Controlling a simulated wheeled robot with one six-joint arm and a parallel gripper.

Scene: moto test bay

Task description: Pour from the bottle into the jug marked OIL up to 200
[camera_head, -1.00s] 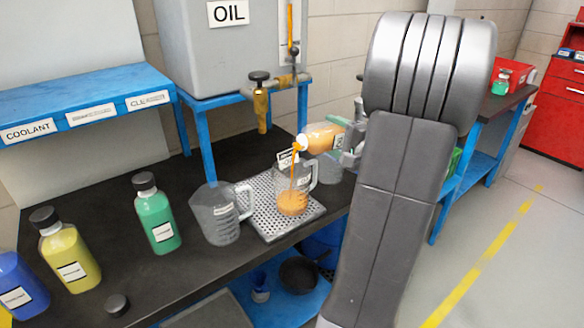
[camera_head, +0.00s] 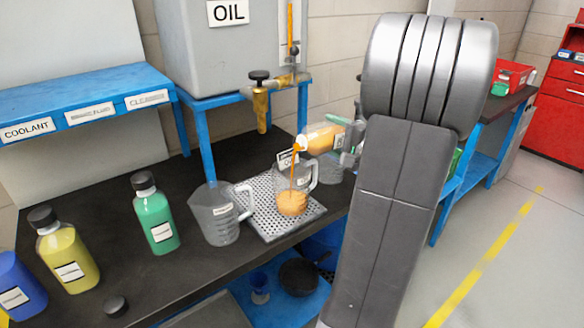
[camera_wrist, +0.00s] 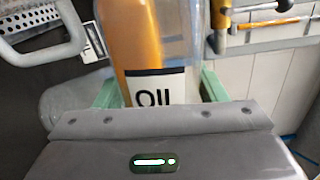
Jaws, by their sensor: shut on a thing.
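A clear bottle of orange liquid (camera_head: 324,138) is tipped on its side, its mouth to the left. My gripper (camera_head: 350,146) is shut on it, mostly hidden behind my arm. In the wrist view the bottle (camera_wrist: 148,50) shows an OIL label between the green fingers (camera_wrist: 158,92). An orange stream falls from its mouth into a clear jug (camera_head: 293,186) on the perforated drip tray (camera_head: 268,222). The jug holds orange liquid in its lower part. Its tag is partly hidden by the stream, and its scale is too small to read.
Another clear jug (camera_head: 218,212), empty, stands left of the tray. A third clear container (camera_head: 331,168) stands behind the pouring jug. Green (camera_head: 155,215), yellow (camera_head: 66,252) and blue (camera_head: 18,290) bottles stand at left. A brass tap (camera_head: 260,105) hangs above the bench.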

